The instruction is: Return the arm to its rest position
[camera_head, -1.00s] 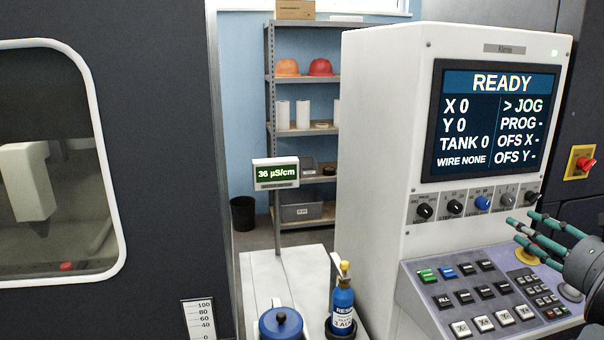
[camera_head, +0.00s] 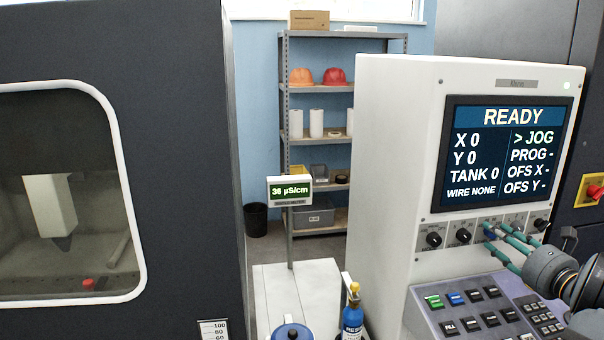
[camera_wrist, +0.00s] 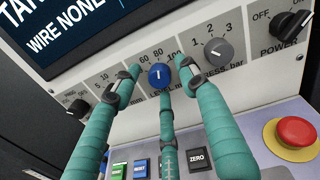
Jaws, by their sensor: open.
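My gripper (camera_head: 494,237) has teal fingers and is at the right, in front of the knob row of the machine console (camera_head: 395,150). In the wrist view my gripper (camera_wrist: 158,82) is open, its fingertips spread around the blue knob (camera_wrist: 159,76). I cannot tell whether any fingertip touches it. In the head view the fingers mostly cover the blue knob. The arm comes in from the lower right edge.
The screen (camera_head: 505,150) reads READY. A red emergency button (camera_wrist: 296,132) and a button panel lie below the knobs. A blue bottle (camera_head: 352,318) and blue-lidded pot (camera_head: 291,331) stand left of the console. A conductivity display (camera_head: 290,190) stands behind them.

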